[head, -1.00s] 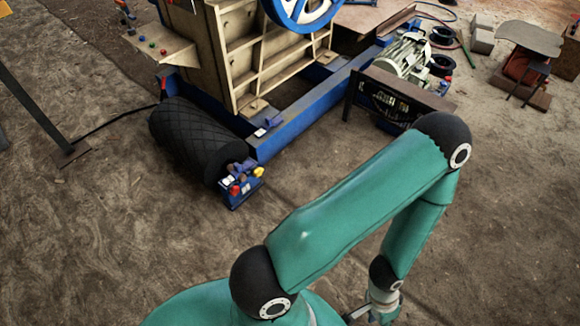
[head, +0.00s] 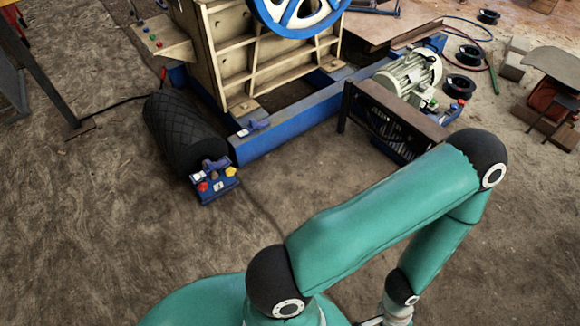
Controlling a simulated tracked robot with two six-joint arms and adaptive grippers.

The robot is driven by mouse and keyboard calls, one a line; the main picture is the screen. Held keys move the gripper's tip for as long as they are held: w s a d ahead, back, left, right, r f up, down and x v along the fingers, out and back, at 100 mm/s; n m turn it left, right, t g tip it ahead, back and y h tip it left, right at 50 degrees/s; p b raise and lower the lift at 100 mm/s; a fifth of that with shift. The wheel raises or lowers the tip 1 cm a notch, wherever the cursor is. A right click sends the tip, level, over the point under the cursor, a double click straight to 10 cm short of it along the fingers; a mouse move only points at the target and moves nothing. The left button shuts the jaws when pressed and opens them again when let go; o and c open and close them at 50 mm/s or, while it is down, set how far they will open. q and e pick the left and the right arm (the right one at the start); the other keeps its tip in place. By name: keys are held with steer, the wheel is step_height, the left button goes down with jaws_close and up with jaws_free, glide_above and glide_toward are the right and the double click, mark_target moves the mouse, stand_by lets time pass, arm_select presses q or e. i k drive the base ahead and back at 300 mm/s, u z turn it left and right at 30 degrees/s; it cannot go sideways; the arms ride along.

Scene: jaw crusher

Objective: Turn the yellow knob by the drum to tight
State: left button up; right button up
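The yellow knob (head: 230,171) sits on a small blue block (head: 217,189) on the ground, at the near end of the black drum (head: 184,136). A red knob (head: 203,187) is on the same block, left of the yellow one. The yellow knob's setting is too small to read. One of my teal arms, which looks like the right one, spans the lower right. Its gripper (head: 372,321) is mostly cut off by the bottom edge, well below and right of the block, so its opening does not show. My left gripper is not in view.
The crusher's wooden-coloured body (head: 232,50) stands on a blue frame (head: 290,132) behind the drum. An electric motor (head: 411,72) and a dark guard (head: 385,125) are to the right. A metal post (head: 45,70) stands at left. The ground before the block is clear.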

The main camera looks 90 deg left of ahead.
mark_target(230, 172)
steer(key=z, duration=0.45)
steer(key=i, duration=0.2)
steer(key=u, duration=2.75)
steer(key=i, duration=0.2)
steer(key=u, duration=1.7)
steer(key=k, duration=0.55)
steer(key=u, duration=0.3)
steer(key=i, duration=2)
steer(key=z, duration=0.4)
